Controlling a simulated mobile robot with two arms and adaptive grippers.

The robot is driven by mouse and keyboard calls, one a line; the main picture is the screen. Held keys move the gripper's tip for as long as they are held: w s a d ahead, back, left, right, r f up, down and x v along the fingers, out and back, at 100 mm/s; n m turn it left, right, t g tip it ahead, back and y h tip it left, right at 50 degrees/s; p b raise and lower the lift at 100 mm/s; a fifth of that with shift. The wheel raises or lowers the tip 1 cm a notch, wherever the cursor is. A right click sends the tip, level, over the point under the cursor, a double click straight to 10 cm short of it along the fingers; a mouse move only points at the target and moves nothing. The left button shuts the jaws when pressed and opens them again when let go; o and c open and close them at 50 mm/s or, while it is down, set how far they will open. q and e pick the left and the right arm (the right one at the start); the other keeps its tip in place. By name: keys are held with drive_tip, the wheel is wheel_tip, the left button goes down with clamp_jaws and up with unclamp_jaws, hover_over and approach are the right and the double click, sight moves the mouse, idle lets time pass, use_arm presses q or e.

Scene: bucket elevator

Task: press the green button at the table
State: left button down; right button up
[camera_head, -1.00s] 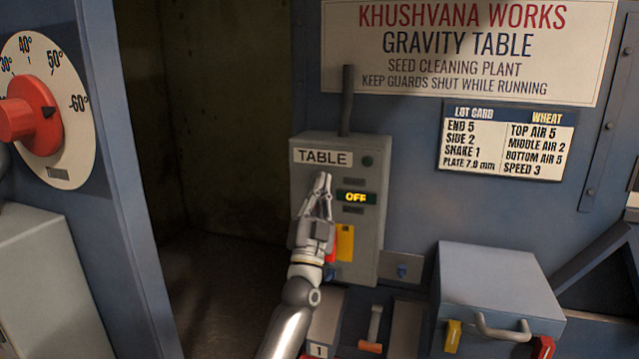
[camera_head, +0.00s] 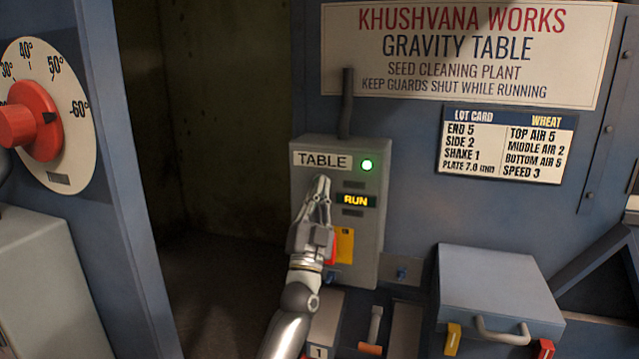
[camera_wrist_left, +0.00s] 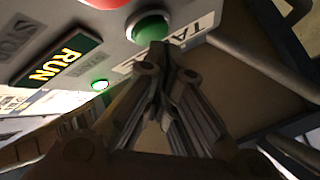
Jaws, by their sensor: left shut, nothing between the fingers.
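The grey control box (camera_head: 372,250) labelled TABLE stands in the middle of the head view. Its display (camera_head: 356,200) reads RUN, and the round lamp (camera_head: 367,165) at its top right glows green. My left gripper (camera_head: 321,182) is shut and empty in front of the box's left side, just under the TABLE label. In the left wrist view the green button (camera_wrist_left: 150,28) shows right at the shut fingertips (camera_wrist_left: 160,48), which look to be at or touching its edge. In the head view the gripper hides the button. My right gripper is not in view.
A red dial knob (camera_head: 38,120) on a round scale is at the far left. A blue-grey box with a handle (camera_head: 500,285) stands at lower right. A small lever (camera_head: 374,330) sits below the control box. A dark open recess (camera_head: 225,150) lies left of the box.

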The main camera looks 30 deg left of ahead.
use_arm(q)
drive_tip(key=shift+s, duration=0.35)
drive_tip(key=s+p, duration=0.1)
drive_tip(key=s, duration=0.1)
drive_tip(key=s+d+p, duration=0.1)
drive_tip(key=s, duration=0.1)
drive_tip(key=shift+s+d+p, duration=0.15)
drive_tip(key=shift+s+p, duration=0.2)
drive_tip(key=shift+s, duration=0.05)
idle(0.7)
